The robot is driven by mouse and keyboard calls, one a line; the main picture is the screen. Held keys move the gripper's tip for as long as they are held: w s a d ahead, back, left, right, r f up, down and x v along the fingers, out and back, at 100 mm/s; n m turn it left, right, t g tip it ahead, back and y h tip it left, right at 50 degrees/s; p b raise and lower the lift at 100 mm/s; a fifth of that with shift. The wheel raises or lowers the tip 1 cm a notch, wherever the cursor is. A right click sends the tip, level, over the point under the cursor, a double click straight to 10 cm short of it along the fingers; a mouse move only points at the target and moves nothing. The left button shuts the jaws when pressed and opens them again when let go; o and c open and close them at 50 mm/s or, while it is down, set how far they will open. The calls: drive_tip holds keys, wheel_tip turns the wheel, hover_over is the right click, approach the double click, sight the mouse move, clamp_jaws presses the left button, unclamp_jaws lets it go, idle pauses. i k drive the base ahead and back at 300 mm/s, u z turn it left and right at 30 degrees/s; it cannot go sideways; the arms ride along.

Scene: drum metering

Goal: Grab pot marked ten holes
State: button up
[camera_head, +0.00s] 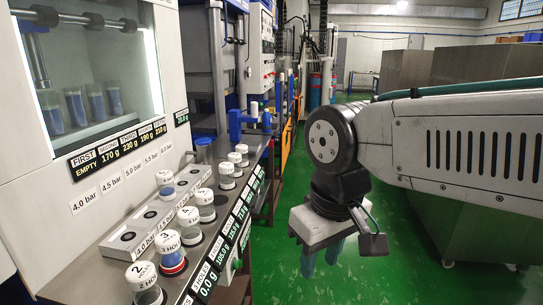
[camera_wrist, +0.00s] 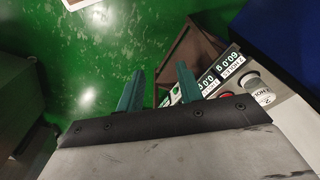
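White-capped pots stand in a row along the bench edge. The nearest lids read 2 holes (camera_head: 142,273), 3 holes (camera_head: 168,241) and 4 (camera_head: 189,214). Farther pots (camera_head: 227,169) have lids too small to read, so I cannot tell which is marked ten holes. One more pot (camera_head: 165,177) stands on the grey block behind the row. My gripper (camera_head: 321,262) hangs over the green floor, right of the bench and apart from all pots. Its two teal fingers are spread and empty, as the wrist view (camera_wrist: 159,88) also shows.
The bench front carries several black weight displays (camera_head: 207,279). A cabinet with a glass window (camera_head: 85,85) holds several blue-filled cups behind the row. A blue fixture (camera_head: 248,122) stands at the far bench end. Green floor (camera_head: 400,260) is clear around my gripper; grey cabinets stand at right.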

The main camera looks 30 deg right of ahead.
sight(243, 149)
drive_tip(key=k, duration=0.25)
drive_tip(key=z, duration=1)
drive_tip(key=i, duration=1.95)
drive_tip(key=u, duration=0.25)
